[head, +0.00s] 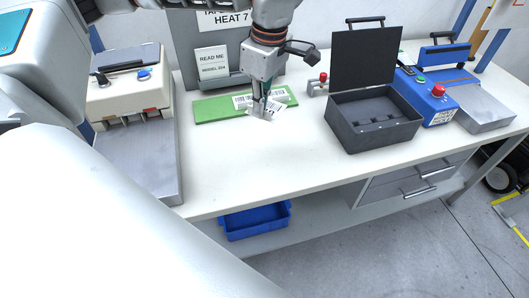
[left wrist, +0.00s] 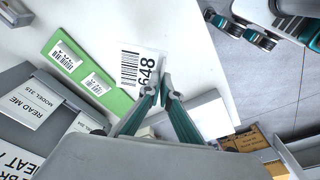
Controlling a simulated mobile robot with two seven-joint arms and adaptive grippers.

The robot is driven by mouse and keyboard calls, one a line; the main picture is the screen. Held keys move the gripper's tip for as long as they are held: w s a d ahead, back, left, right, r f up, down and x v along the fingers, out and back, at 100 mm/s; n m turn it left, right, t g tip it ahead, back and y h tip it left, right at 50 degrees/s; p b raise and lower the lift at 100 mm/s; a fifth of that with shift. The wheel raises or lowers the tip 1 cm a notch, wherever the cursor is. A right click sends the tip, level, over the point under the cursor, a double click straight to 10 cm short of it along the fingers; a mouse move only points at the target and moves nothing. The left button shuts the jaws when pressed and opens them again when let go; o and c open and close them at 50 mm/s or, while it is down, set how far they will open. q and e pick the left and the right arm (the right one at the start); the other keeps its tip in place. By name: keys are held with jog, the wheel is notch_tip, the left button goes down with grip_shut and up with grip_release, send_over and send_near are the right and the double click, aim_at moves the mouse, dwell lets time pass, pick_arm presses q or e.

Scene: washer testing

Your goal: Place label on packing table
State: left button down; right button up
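The label also shows in the head view (head: 268,112), by the front edge of the green board (head: 215,108). I cannot tell whether it touches the white table (head: 225,165). Two more barcode labels lie on the green board, which also shows in the left wrist view (left wrist: 115,101).
A dark open case (head: 375,128) and a blue device with a red button (head: 438,105) stand to the right. A cream-coloured machine (head: 125,98) stands at the left. A READ ME card (head: 212,63) stands behind the board. The table's front middle is clear. A blue bin (head: 255,222) sits below.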

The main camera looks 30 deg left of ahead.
pick_arm(q)
jog(key=b, duration=0.1)
send_over(259, 160)
jog(key=f, duration=1.1)
jog(key=shift+d+f, duration=0.1)
jog(key=shift+d, duration=0.15)
jog(key=shift+f, duration=0.4)
notch_tip(259, 160, down, 4)
jog(key=shift+f+b, duration=0.1)
jog(key=shift+b, duration=0.3)
jog(key=shift+w, duration=0.1)
jog(key=c, duration=2.7)
grip_release()
jog(key=shift+f, duration=0.1)
jog(key=shift+c, duration=0.2)
jog(key=o, duration=0.5)
jog(key=shift+c, duration=0.2)
